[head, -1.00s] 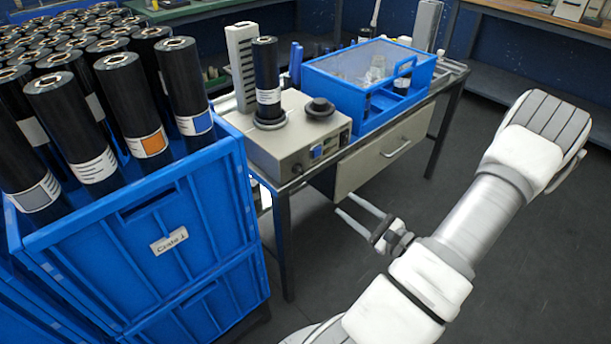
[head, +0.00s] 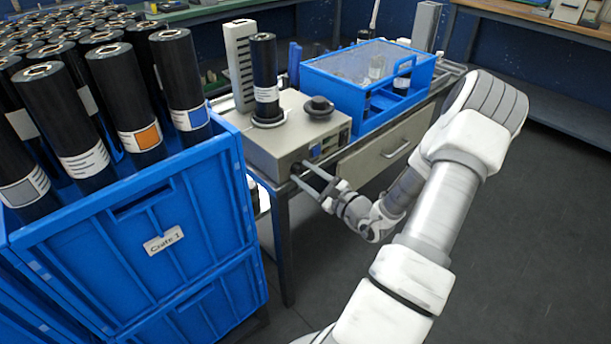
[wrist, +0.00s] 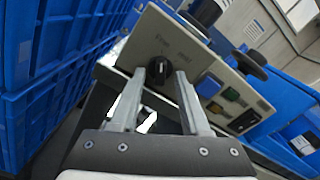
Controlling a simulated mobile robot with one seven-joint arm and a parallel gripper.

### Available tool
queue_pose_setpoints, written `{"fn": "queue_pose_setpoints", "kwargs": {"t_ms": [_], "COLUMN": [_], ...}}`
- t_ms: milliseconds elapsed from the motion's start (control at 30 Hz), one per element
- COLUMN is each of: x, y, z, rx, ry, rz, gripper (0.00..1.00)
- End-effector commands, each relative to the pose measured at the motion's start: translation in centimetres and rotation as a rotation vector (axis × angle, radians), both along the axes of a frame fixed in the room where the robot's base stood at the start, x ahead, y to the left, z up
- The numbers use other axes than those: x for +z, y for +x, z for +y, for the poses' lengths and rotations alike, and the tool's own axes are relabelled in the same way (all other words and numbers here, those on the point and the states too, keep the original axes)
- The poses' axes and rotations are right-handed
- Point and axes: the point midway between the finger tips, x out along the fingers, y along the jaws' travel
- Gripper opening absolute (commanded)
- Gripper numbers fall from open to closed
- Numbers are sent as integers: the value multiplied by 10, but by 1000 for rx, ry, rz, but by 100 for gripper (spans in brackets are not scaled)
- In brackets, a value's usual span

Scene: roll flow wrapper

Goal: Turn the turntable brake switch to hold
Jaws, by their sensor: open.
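The brake switch, a small black knob (wrist: 158,70), is on the front panel of the beige turntable unit (wrist: 140,45) in the wrist view. Small printed labels are above it, too small to read surely, and I cannot tell which setting it points at. My gripper (wrist: 168,75) is open, with one fingertip on either side of the knob; I cannot tell whether they touch it. In the head view my gripper (head: 304,172) reaches the lower front of the unit (head: 265,150). A black roll (head: 264,80) stands upright on the turntable on top.
Colored buttons (wrist: 222,100) are on the same panel, right of the knob. A blue bin with a clear lid (head: 365,75) stands on the bench beside the unit. Stacked blue crates (head: 150,240) of black rolls are close on the left. Floor at right is clear.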

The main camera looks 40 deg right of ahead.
Motion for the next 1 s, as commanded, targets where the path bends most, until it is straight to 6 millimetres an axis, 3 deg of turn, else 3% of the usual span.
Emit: {"fn": "queue_pose_setpoints", "kwargs": {"t_ms": [167, 433, 1000], "x": [0, 0, 2], "y": [0, 0, 0], "z": [0, 0, 0], "rx": [0, 0, 0], "ry": [0, 0, 60], "rz": [0, 0, 5], "gripper": [46, 0, 0]}}
